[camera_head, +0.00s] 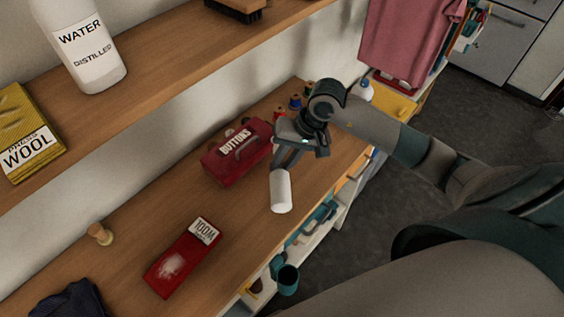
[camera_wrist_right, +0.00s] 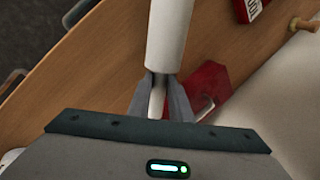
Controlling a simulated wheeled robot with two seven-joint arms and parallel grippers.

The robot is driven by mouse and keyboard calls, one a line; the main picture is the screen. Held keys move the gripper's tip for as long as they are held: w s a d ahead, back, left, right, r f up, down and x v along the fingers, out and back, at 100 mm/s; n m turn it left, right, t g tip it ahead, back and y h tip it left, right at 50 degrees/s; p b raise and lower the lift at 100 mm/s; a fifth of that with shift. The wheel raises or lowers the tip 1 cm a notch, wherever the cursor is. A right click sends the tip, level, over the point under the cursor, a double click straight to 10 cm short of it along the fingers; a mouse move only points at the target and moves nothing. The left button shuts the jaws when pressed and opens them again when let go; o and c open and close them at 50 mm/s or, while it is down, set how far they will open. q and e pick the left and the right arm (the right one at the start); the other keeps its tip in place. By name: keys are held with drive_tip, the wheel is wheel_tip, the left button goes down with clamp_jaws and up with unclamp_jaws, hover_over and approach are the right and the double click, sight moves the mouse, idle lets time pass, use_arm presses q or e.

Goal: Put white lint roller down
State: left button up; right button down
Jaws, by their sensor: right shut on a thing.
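The white lint roller (camera_head: 281,191) hangs from my right gripper (camera_head: 287,162) over the wooden counter (camera_head: 130,245), near its front edge. In the right wrist view the roller (camera_wrist_right: 168,38) points away from the gripper (camera_wrist_right: 160,100), whose two fingers are shut on its thin handle. I cannot tell for sure whether the roller touches the counter. My left gripper is not in view.
A red buttons box (camera_head: 237,155) stands just left of the right gripper. Several thread spools (camera_head: 295,103) stand behind. An upper shelf (camera_head: 180,55) runs above. Bare counter lies between package and roller.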

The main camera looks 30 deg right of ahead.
drive_tip(key=shift+f+b, duration=0.25)
drive_tip(key=shift+b, duration=0.05)
drive_tip(key=c, duration=1.6)
unclamp_jaws()
drive_tip(key=shift+r, duration=0.15)
drive_tip(key=shift+r+p, duration=0.55)
drive_tip(key=shift+p, duration=0.45)
drive_tip(key=shift+d+r+b, duration=0.25)
drive_tip(key=shift+d+b, duration=0.05)
drive_tip(key=shift+b, duration=0.45)
drive_tip(key=shift+b+v, duration=2.25)
drive_tip(key=shift+v, duration=3.2)
drive_tip(key=shift+s+a, duration=0.1)
drive_tip(key=shift+s, duration=0.1)
